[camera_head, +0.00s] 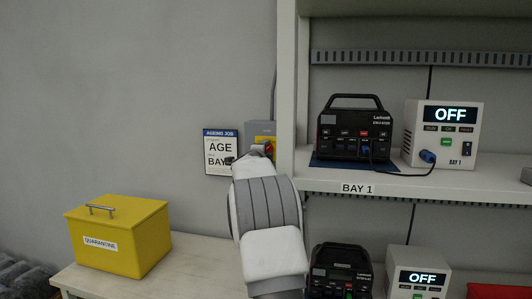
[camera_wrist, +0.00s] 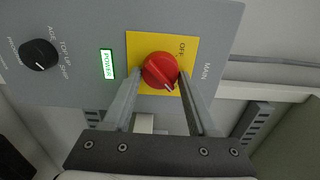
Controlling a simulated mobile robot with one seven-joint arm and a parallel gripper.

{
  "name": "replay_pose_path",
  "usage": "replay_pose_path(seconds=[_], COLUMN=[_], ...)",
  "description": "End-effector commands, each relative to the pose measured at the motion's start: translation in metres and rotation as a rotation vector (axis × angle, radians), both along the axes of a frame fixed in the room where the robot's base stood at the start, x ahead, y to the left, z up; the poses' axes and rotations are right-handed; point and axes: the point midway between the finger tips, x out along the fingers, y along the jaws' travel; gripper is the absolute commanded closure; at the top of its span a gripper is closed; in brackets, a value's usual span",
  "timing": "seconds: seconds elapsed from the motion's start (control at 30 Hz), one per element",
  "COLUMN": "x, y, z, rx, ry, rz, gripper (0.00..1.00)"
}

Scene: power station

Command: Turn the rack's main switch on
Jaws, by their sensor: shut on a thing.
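The main switch is a red round knob (camera_wrist: 160,68) on a yellow plate (camera_wrist: 136,42) on a grey panel (camera_wrist: 205,18) marked MAIN. My gripper (camera_wrist: 159,76) is shut on the knob, one finger on each side. The knob's white mark points to the lower right in the wrist view. The word OFF shows on the plate above right of the knob; no other position word is visible. A POWER window (camera_wrist: 107,63) beside the plate looks lit green and white. In the head view, my gripper (camera_head: 259,150) partly covers the grey and yellow switch box (camera_head: 261,129) on the wall.
A second, black knob (camera_wrist: 39,54) is on the same panel. Right of the box, the rack's upright (camera_head: 294,90) and BAY 1 shelf (camera_head: 450,187) hold a black power station (camera_head: 355,130) and a tester (camera_head: 441,132) showing OFF. A yellow quarantine box (camera_head: 118,235) stands left.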

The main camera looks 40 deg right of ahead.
Motion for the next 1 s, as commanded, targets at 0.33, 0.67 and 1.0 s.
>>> replay_pose_path(seconds=[0.33,0.67,1.0], x=[0.000,-0.001,-0.024], y=[0.000,0.001,0.030], z=[0.000,0.000,0.000], rx=[0.001,-0.001,0.000], ry=[-0.002,-0.001,-0.001], rz=[0.000,0.000,0.001], gripper=[0.12,0.12,0.12])
